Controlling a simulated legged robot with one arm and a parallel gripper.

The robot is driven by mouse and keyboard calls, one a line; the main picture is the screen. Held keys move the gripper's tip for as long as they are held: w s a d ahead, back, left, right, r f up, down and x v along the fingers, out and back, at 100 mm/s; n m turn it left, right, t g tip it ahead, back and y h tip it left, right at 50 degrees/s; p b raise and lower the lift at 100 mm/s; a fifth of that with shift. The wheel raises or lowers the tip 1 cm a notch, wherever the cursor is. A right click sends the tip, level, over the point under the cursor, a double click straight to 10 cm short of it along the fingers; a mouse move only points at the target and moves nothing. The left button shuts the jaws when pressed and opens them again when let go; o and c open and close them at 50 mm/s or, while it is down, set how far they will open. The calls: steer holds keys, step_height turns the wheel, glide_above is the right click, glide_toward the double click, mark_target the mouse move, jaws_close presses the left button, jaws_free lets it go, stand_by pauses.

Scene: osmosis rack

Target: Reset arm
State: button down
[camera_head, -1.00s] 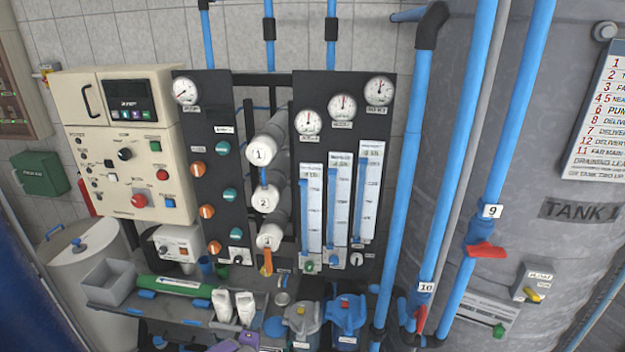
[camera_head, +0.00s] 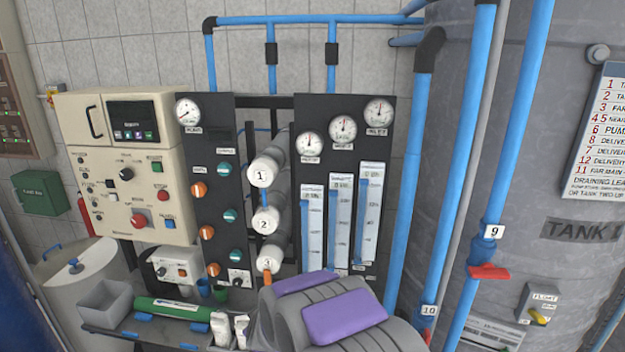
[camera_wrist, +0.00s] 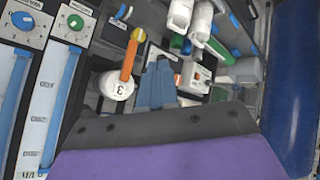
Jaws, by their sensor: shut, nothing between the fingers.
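My gripper (camera_wrist: 156,84) shows in the wrist view as two blue-grey fingers close together, shut and empty. They point up in the picture, beside the white cylinder end marked 3 (camera_wrist: 116,84) and its orange handle (camera_wrist: 131,55). In the head view my grey arm with purple pads (camera_head: 345,315) rises at the bottom centre, in front of the lower rack. It hides the shelf's right part and the bottom of the flow meters. The fingertips cannot be made out in the head view.
The rack's gauge panel (camera_head: 342,160) and white cylinders stand behind my arm. A cream control box (camera_head: 125,165) is at left. Blue pipes (camera_head: 410,190) and a large grey tank (camera_head: 590,260) are at right. A grey bin (camera_head: 105,300) and green cylinder (camera_head: 172,309) sit on the shelf.

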steer(key=s+d+r+m+g+h, duration=0.1)
steer(key=s+d+r+m+g, duration=0.2)
steer(key=s+d, duration=0.6)
steer(key=s+d+r+m+g+h, duration=0.1)
steer(key=s+d+r+m+g, duration=0.2)
steer(key=s+d, duration=0.6)
steer(key=s+d+r+m+g+h, duration=0.1)
steer(key=s+d+r+m+g, duration=0.2)
steer(key=s, duration=2.2)
steer(key=d+r+g+b, duration=0.1)
steer(key=d+r, duration=0.2)
steer(key=d, duration=0.3)
steer(key=shift+d+r, duration=0.15)
steer(key=shift+r, duration=0.1)
